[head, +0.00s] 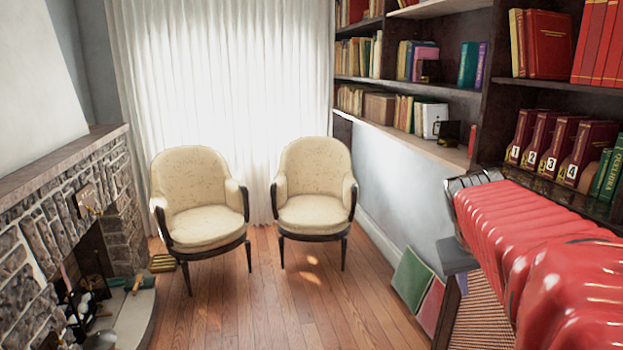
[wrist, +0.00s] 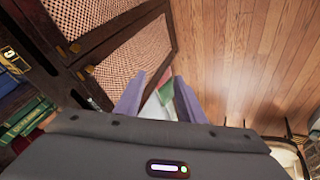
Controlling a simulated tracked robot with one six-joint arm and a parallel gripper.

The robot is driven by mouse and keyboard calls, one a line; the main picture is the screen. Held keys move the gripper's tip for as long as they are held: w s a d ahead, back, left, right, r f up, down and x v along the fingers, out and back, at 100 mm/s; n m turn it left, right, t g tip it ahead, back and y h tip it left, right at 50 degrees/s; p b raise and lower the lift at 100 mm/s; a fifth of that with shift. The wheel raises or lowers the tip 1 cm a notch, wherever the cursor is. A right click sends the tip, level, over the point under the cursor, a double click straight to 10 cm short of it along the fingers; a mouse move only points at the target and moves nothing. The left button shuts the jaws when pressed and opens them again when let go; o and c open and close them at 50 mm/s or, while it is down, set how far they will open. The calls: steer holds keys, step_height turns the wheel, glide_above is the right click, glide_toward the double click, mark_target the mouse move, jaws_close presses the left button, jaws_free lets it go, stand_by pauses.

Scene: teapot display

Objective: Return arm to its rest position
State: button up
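My arm, in a red ribbed sleeve, reaches in from the right edge of the head view beside the bookcase. My gripper (head: 461,270) hangs at the sleeve's far end, low in front of the cabinet. In the wrist view, the two lavender fingers of my gripper (wrist: 159,82) stand apart with nothing held between them. A green board (wrist: 186,98) and a pale surface show beyond the fingers, lower down. In the head view the fingers are small and partly hidden.
A cane-panelled cabinet (head: 480,318) is close to my gripper; its panels (wrist: 125,62) fill the wrist view's upper left. A green board (head: 411,278) and a red board (head: 430,306) lean low by the wall. Two cream chairs (head: 199,200) (head: 315,185) stand ahead.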

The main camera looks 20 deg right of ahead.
steer(key=s+a+f+n+t+y, duration=0.1)
steer(key=a+f+y, duration=0.1)
steer(key=a, duration=0.8)
steer(key=s+a+f+n+t+y, duration=0.1)
steer(key=s+a+f+n+y, duration=0.1)
steer(key=a, duration=0.9)
steer(key=s+a+f+n+t+y, duration=0.1)
steer(key=a+f, duration=0.3)
steer(key=a, duration=0.7)
steer(key=shift+s+n+y, duration=0.4)
steer(key=shift+s+n, duration=0.1)
steer(key=shift+s, duration=0.25)
